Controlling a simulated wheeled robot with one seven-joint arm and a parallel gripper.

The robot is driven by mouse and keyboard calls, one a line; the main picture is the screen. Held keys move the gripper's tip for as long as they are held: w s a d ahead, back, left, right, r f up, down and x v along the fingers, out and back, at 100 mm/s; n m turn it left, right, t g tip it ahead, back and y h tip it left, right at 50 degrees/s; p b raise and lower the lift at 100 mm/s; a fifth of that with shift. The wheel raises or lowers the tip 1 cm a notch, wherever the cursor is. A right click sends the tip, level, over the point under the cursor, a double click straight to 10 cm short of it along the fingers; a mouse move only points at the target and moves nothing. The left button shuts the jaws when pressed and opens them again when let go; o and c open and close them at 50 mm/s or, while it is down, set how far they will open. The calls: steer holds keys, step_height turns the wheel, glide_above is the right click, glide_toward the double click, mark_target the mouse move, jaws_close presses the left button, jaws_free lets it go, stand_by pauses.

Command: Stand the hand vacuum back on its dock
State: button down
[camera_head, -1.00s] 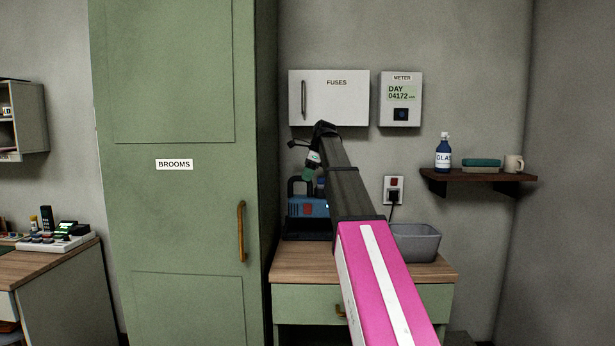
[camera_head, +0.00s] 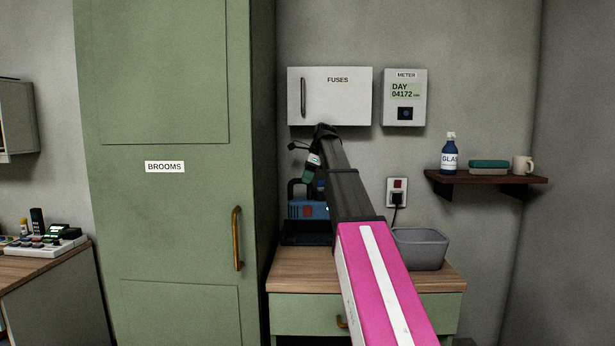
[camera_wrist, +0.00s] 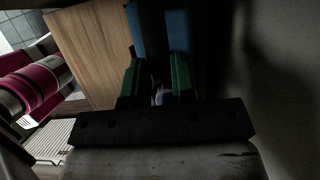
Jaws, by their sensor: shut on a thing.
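The hand vacuum (camera_head: 306,210) is a blue body with a red patch and a black looped handle, upright at the back left of the small wooden-topped cabinet. My gripper (camera_head: 312,178) reaches down to it from above, partly hidden by my arm. In the wrist view the green fingers of my gripper (camera_wrist: 155,80) are shut on the vacuum's dark handle, with its blue body (camera_wrist: 178,30) beyond. A dark base, seemingly the dock (camera_head: 300,239), shows under the vacuum. I cannot tell whether the vacuum rests fully on it.
A grey bin (camera_head: 420,250) stands right of my arm on the cabinet top (camera_head: 345,280). The tall green broom cupboard (camera_head: 165,240) is close on the left. The fuse box (camera_head: 345,105) and a socket with a plug (camera_head: 397,193) are on the wall behind. A shelf (camera_head: 485,178) is to the right.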

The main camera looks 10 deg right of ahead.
mark_target(307, 198)
steer(key=shift+f, duration=3.75)
steer(key=c, duration=0.9)
jaws_free()
steer(key=shift+o, duration=0.2)
steer(key=v, duration=1)
steer(key=shift+s+d+r, duration=0.1)
steer(key=shift+r, duration=0.3)
